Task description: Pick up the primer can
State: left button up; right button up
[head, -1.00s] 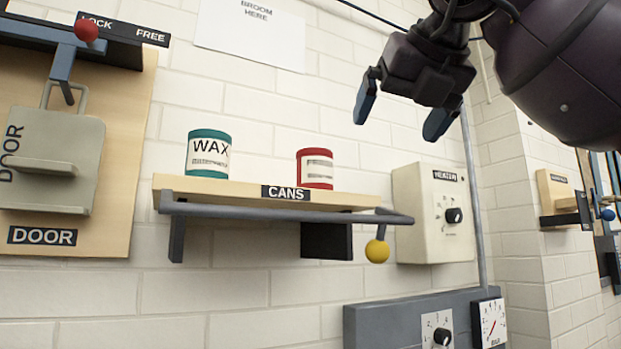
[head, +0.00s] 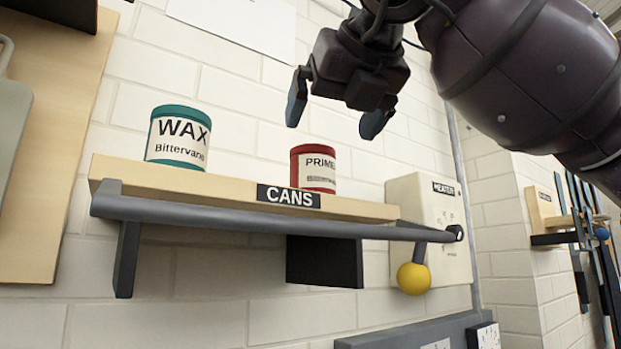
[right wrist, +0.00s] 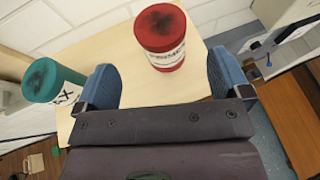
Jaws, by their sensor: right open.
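The primer can (head: 313,168) is red with a white label and stands upright on the wooden shelf (head: 240,194) marked CANS. In the right wrist view the primer can (right wrist: 162,38) is seen from above, between and just beyond the two blue fingers. My right gripper (head: 335,118) is open and empty, above and slightly right of the can in the head view, apart from it. In the right wrist view the right gripper (right wrist: 163,88) has its fingers spread wider than the can. My left gripper is not in view.
A teal WAX can (head: 178,138) stands on the shelf to the left. A grey bar (head: 250,223) with a yellow ball (head: 413,278) runs along the shelf front. A heater box (head: 425,220) is on the wall to the right.

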aim_at(320, 146)
jog(key=x, duration=0.3)
jog(key=shift+w, duration=0.2)
jog(key=shift+w+a+f+p, duration=0.15)
jog(key=shift+w+f+p, duration=0.1)
jog(key=shift+w+p, duration=0.1)
jog(key=p+x, duration=0.1)
jog(key=x, duration=0.3)
jog(key=shift+w+f, duration=0.15)
jog(key=shift+f, duration=0.05)
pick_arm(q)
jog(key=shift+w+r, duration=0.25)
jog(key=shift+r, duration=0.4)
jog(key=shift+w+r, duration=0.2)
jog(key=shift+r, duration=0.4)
pick_arm(e)
jog(key=shift+c, duration=0.4)
jog(key=c, duration=0.9)
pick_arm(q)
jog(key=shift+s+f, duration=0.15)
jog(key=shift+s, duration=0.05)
pick_arm(e)
jog(key=shift+c, duration=1)
jog(key=shift+r, duration=0.1)
